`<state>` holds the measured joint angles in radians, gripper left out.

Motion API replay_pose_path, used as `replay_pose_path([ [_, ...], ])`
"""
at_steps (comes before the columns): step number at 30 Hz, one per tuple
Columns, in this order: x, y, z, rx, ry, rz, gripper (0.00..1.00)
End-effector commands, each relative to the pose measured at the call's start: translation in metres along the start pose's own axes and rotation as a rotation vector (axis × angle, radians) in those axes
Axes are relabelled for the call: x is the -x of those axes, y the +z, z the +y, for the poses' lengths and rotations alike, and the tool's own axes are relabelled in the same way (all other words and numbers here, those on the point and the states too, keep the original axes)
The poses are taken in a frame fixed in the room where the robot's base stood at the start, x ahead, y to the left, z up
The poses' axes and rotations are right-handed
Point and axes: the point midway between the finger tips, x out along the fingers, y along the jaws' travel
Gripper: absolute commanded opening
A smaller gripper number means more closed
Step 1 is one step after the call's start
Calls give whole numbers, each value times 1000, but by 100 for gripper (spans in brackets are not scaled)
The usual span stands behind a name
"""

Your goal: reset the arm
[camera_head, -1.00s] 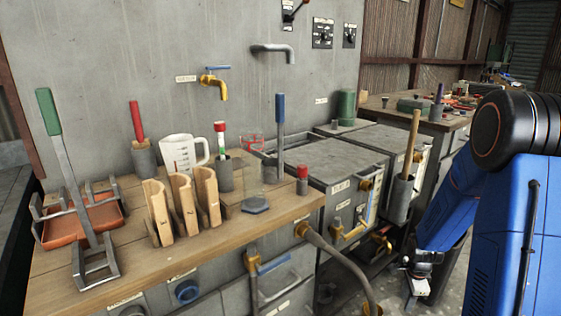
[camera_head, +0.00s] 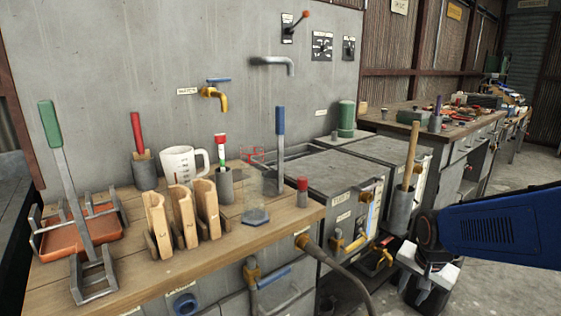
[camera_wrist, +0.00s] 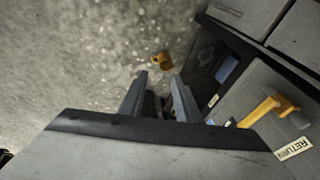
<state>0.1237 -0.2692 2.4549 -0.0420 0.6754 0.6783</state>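My blue arm reaches in from the right edge of the head view. Below the fingers lie the concrete floor (camera_wrist: 90,50) and a small yellow part (camera_wrist: 162,61). A yellow handle (camera_wrist: 262,108) next to a "RETURN" label is to the right of the fingers.
A wooden bench (camera_head: 120,268) on the left holds wooden blocks (camera_head: 182,215), a measuring jug (camera_head: 180,161) and an orange tray (camera_head: 75,238). Grey cabinets (camera_head: 345,170) stand beside it, with a holder (camera_head: 400,208) on the near side. Open floor (camera_head: 490,275) lies at the right.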

Motion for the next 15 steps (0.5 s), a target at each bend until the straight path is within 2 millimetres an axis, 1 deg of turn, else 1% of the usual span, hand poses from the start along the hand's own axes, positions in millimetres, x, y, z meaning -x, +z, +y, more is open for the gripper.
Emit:
replay_pose_path([
  [1, 12, 7, 1, 45, -12, 10, 30],
  [6, 45, 32, 9, 203, -36, 28, 30],
  [15, 94, 80, 30, 482, -77, 66, 30],
])
